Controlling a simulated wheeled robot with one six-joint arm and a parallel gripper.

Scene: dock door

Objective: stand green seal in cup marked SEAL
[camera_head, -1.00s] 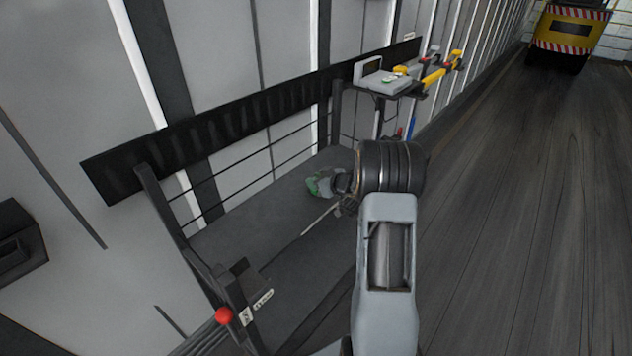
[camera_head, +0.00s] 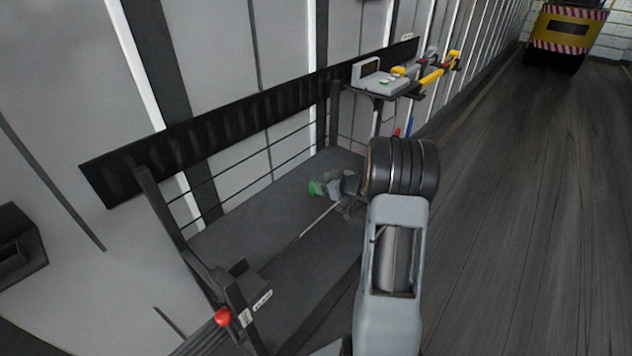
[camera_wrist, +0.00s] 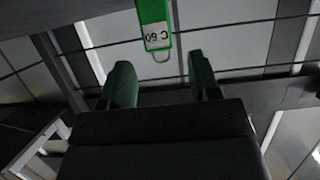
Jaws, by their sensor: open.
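The green seal (camera_wrist: 155,22), with a white label reading "C 60" and a wire loop at its lower end, shows in the wrist view at the top centre. My gripper (camera_wrist: 162,78) is open, with its dark green fingers apart. The seal appears beyond the fingertips, not between them. In the head view my gripper is partly hidden by my wrist, and a green patch (camera_head: 317,187) shows at its end; I cannot tell if it is seal or fingertip. A small dark cup-like holder (camera_head: 246,282) with a white label is on the near rail post; its lettering is too small to read.
A red knob (camera_head: 222,317) sits by the holder. Thin rails run along the wall behind a dark platform (camera_head: 245,222). A shelf (camera_head: 381,84) with a grey device and yellow tools stands at the back. A yellow vehicle (camera_head: 569,27) is far right; the floor between is clear.

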